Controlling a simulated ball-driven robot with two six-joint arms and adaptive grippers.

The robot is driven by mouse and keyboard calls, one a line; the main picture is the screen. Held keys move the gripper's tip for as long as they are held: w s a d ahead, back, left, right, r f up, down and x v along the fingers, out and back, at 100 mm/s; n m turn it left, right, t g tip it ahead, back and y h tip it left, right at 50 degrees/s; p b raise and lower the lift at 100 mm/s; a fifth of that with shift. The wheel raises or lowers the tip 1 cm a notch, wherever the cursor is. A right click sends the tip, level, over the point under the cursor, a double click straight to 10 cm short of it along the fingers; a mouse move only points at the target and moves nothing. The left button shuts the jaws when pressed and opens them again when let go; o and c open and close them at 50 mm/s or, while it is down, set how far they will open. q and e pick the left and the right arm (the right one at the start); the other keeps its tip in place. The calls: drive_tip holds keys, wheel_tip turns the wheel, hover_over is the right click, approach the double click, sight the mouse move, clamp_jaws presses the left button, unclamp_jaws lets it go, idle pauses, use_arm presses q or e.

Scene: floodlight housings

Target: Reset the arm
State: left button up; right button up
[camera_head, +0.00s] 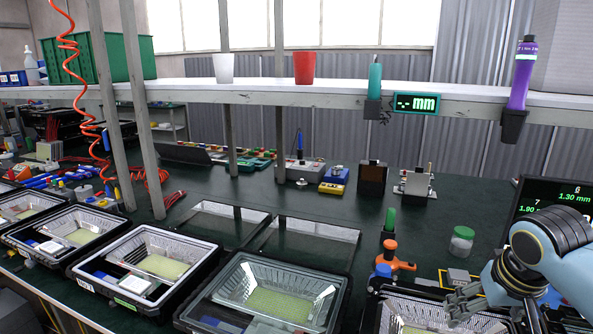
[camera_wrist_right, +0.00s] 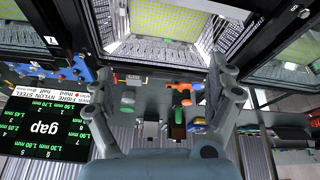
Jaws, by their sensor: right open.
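My right arm (camera_head: 560,262) comes in from the right edge of the head view, blue-grey with a dark joint. My right gripper (camera_head: 490,308) hangs over the bench's front right, above a floodlight housing (camera_head: 395,318). In the right wrist view the gripper (camera_wrist_right: 168,85) has its two grey fingers spread wide with nothing between them. A housing with a yellow-green panel (camera_wrist_right: 170,22) shows beyond the fingertips. My left arm and gripper are not in view. The gripper partly hides the right housing in the head view.
More open housings (camera_head: 262,255) line the bench front. An orange-handled tool (camera_head: 398,262), a green-capped jar (camera_head: 462,240) and a dark gauge screen (camera_head: 548,195) stand near my right arm. A shelf (camera_head: 270,90) crosses behind.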

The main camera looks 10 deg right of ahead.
drive_tip(key=s+a+r+n, duration=0.1)
drive_tip(key=s+a, duration=0.3)
drive_tip(key=s, duration=0.3)
drive_tip(key=s+a+r+n+y, duration=0.1)
drive_tip(key=s+a+n, duration=0.15)
drive_tip(key=s, duration=0.45)
drive_tip(key=s+a+r+n, duration=0.1)
drive_tip(key=s+a, duration=0.3)
drive_tip(key=s, duration=0.3)
wheel_tip(320, 180, down, 32)
drive_tip(key=d+g+b, duration=0.1)
drive_tip(key=d+b, duration=0.1)
drive_tip(key=b, duration=0.6)
use_arm(q)
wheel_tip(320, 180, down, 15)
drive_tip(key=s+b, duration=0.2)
drive_tip(key=b, duration=0.4)
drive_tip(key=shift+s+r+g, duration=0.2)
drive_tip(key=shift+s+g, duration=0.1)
use_arm(e)
drive_tip(key=s+f+g, duration=0.1)
drive_tip(key=s+f, duration=0.9)
drive_tip(key=f, duration=0.2)
drive_tip(key=s+d+f+g, duration=0.1)
drive_tip(key=s+f, duration=0.9)
drive_tip(key=f, duration=0.3)
drive_tip(key=shift+d+m, duration=0.25)
drive_tip(key=shift+m, duration=0.1)
